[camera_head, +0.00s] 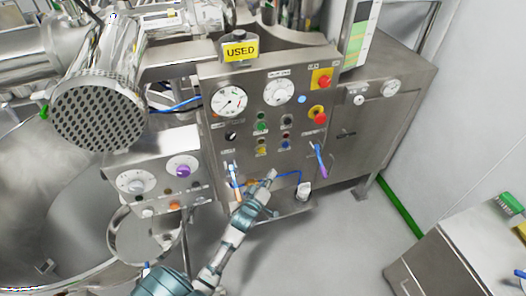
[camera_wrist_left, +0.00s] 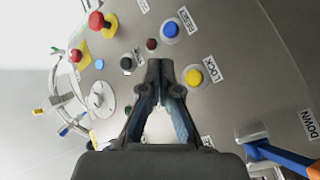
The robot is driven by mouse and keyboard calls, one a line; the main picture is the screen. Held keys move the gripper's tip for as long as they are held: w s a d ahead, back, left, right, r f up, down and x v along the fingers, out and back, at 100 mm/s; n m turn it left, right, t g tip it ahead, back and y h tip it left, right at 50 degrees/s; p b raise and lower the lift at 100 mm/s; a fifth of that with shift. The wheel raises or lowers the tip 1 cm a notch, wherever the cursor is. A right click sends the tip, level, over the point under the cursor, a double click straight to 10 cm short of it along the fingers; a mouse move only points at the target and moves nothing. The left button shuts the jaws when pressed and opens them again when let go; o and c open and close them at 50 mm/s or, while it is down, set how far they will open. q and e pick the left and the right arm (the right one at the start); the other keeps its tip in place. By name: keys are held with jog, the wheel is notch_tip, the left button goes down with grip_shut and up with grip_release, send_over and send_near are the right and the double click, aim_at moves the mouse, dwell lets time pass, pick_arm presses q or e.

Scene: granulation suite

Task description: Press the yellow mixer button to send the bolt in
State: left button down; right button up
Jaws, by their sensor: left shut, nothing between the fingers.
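A small yellow button (camera_head: 262,150) sits low on the left column of the steel control panel (camera_head: 235,135). It also shows in the left wrist view (camera_wrist_left: 194,77), beside a label reading LOCK. My left gripper (camera_head: 271,174) is in front of the panel's lower edge, below the button in the head view. In the left wrist view its shut, empty fingertips (camera_wrist_left: 165,66) appear just left of the yellow button. Whether they touch the panel cannot be told. I cannot make out a bolt. My right gripper is not in view.
A blue button (camera_wrist_left: 171,29) is close by; red push buttons (camera_head: 320,117) and dials (camera_head: 229,102) are above. A blue-handled lever (camera_head: 319,160) is at right. A smaller panel with knobs (camera_head: 182,168) and a perforated drum (camera_head: 98,115) are at left.

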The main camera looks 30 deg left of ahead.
aim_at(261, 150)
pick_arm(q)
jog(key=w+a+b, duration=0.3)
jog(key=w+a, duration=0.2)
jog(key=a, duration=0.2)
jog(key=shift+w, duration=0.35)
jog(key=shift+f, duration=0.1)
dwell(1.0)
jog(key=shift+w+a, duration=0.25)
jog(key=shift+a, duration=0.05)
